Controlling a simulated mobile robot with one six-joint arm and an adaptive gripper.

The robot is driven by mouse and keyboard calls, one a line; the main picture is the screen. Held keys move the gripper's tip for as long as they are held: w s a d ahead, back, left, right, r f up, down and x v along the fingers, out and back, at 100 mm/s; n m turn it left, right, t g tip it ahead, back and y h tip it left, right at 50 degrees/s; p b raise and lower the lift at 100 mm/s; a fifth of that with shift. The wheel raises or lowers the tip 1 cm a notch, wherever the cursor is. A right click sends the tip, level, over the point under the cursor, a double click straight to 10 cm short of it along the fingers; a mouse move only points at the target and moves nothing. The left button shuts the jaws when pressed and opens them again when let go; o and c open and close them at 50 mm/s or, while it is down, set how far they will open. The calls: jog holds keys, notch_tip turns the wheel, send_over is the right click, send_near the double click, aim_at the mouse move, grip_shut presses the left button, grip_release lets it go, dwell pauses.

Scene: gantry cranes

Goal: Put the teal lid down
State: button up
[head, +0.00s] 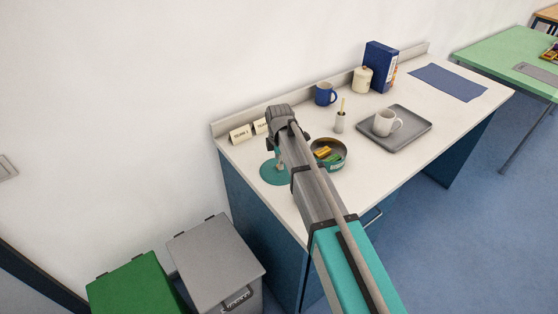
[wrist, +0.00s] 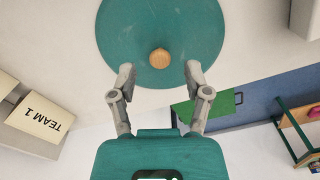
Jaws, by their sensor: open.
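The teal lid (wrist: 160,22) is a round disc with a small wooden knob (wrist: 159,58). In the head view the teal lid (head: 272,174) lies on the white counter near its left end, partly hidden by my gripper. My gripper (wrist: 159,72) is open above the lid, with one finger on each side of the knob and apart from it. In the head view my gripper (head: 279,160) points down over the lid. An open round tin (head: 328,153) with yellow items inside stands to the right of the lid, partly hidden by my arm.
Name cards (head: 241,134) stand behind the lid; one reads TEAM 1 in the wrist view (wrist: 40,122). A grey tray (head: 412,123) with a white mug, a small pot (head: 339,122) and a blue mug (head: 325,94) stand farther right. Bins (head: 215,262) are on the floor.

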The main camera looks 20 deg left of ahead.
notch_tip(320, 180, up, 10)
jog(key=p, duration=0.9)
dwell(0.9)
jog(key=s+d+m, duration=0.5)
jog(key=d+m, duration=0.3)
jog(key=d, duration=0.4)
jog(key=s+d+m, duration=0.5)
jog(key=d+m, duration=0.3)
jog(key=d, duration=0.5)
jog(key=s+d+m, duration=0.5)
jog(key=d+m, duration=0.2)
jog(key=d, duration=0.6)
jog(key=shift+s+m, duration=0.25)
jog(key=shift+m, duration=0.15)
jog(key=shift+d, duration=0.1)
jog(key=shift+f+b, duration=0.9)
jog(key=shift+f, duration=0.15)
